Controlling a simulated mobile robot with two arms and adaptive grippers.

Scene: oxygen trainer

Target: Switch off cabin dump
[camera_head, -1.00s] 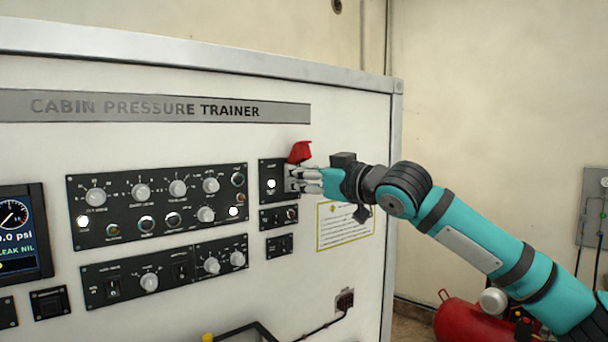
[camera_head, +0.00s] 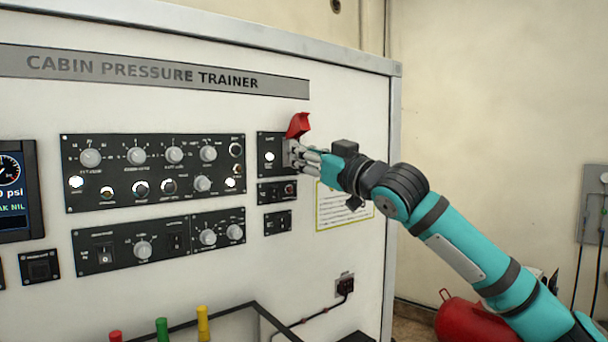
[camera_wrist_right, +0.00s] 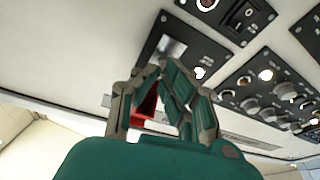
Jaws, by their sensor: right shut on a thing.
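The red guard (camera_head: 298,125) stands tilted up at the top right of a small black panel (camera_head: 268,140) on the trainer. A white lamp (camera_head: 268,157) glows on that panel and also shows in the right wrist view (camera_wrist_right: 200,72). My right gripper (camera_head: 295,156) is at the panel's right half, just below the guard, shut on the switch there. The fingers hide the switch, so its position cannot be told. In the right wrist view the fingertips (camera_wrist_right: 157,72) meet at the panel, with the red guard (camera_wrist_right: 147,110) seen between the fingers. My left gripper is out of view.
Knob panels (camera_head: 155,170) fill the trainer face to the left. Smaller switch panels (camera_head: 277,191) sit just below the gripper. A notice (camera_head: 343,207) is at the right. Coloured posts (camera_head: 203,322) stand at the bottom. A red tank (camera_head: 475,318) is on the floor at right.

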